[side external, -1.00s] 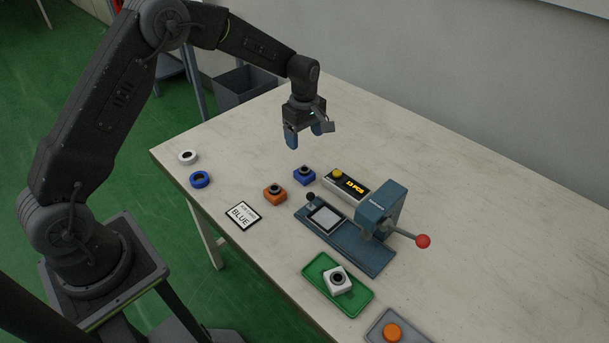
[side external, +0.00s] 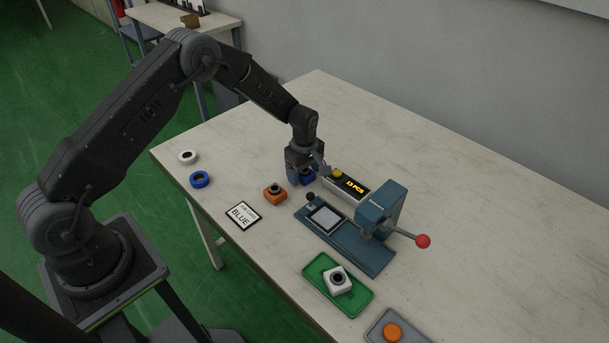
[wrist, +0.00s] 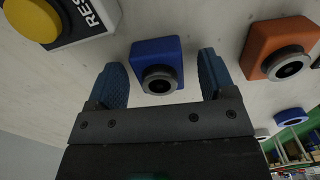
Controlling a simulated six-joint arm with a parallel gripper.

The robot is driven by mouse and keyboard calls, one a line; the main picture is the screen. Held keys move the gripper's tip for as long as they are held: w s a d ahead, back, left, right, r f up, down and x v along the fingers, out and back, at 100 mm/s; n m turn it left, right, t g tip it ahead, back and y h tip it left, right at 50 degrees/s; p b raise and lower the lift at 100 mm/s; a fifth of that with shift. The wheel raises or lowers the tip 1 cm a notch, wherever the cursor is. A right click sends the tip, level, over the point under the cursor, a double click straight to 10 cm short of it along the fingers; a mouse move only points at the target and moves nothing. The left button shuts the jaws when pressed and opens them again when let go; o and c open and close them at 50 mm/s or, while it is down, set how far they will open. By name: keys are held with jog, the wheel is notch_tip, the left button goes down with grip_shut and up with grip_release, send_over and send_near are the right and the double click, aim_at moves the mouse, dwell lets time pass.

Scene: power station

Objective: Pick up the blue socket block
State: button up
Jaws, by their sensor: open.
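The blue socket block (wrist: 157,52) has a dark round socket with a grey ring. In the wrist view it lies between the two blue fingers of my gripper (wrist: 160,78), with a gap on each side. In the side external view my gripper (side external: 299,181) is down at the table around the blue socket block (side external: 308,177), which is partly hidden by the fingers. My gripper is open. A card reading BLUE (side external: 243,215) lies near the table's front edge.
An orange socket block (side external: 275,194) stands close beside my gripper. A counter box with a yellow button (side external: 346,186) and a blue lever press (side external: 372,225) stand to the right. A green tray (side external: 362,298) holds a white block. White (side external: 187,157) and blue (side external: 200,180) rings lie left.

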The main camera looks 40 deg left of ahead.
jog(key=c, duration=1)
jog(key=shift+r, duration=0.1)
